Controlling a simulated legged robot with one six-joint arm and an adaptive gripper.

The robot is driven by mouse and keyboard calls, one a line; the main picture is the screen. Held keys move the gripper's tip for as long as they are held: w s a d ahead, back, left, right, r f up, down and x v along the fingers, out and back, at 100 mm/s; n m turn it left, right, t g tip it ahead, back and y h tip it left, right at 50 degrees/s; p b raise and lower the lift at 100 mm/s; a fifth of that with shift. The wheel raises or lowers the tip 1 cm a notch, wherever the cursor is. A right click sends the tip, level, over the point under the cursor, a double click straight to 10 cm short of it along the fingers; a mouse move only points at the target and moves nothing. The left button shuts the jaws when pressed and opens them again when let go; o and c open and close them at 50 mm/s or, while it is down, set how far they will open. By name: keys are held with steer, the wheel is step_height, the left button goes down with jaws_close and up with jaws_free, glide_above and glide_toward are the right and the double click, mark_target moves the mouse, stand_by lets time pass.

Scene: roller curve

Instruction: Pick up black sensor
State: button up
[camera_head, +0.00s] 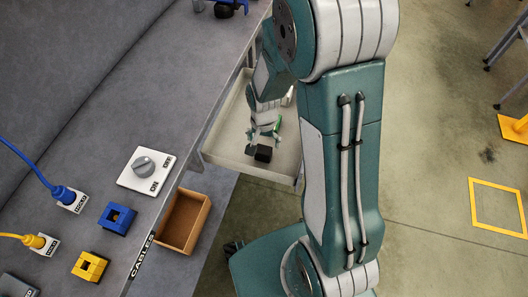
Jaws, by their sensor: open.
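A small black block (263,154), which looks like the black sensor, lies in the open drawer (240,160) near its front end. My gripper (264,138) is small in the picture, reaching down into the drawer just above the black block in the picture. Its fingers are spread and nothing shows between them. I cannot tell how much height is left between the fingertips and the block. My arm covers the right part of the drawer. A small green item (278,124) shows beside the gripper, partly hidden.
The grey workbench (130,80) holds a knob switch (143,167), a blue socket (117,218), a yellow socket (89,266), and blue and yellow plugged cables (66,195). An open brown box (184,222) sits below the bench edge. The floor at right is mostly clear.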

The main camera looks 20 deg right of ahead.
mark_target(263, 149)
steer(key=f, duration=0.4)
steer(key=shift+s+a, duration=0.25)
steer(key=shift+a, duration=0.05)
steer(key=shift+d+f, duration=0.1)
steer(key=shift+f, duration=0.2)
steer(key=shift+d, duration=0.1)
steer(key=c, duration=1.1)
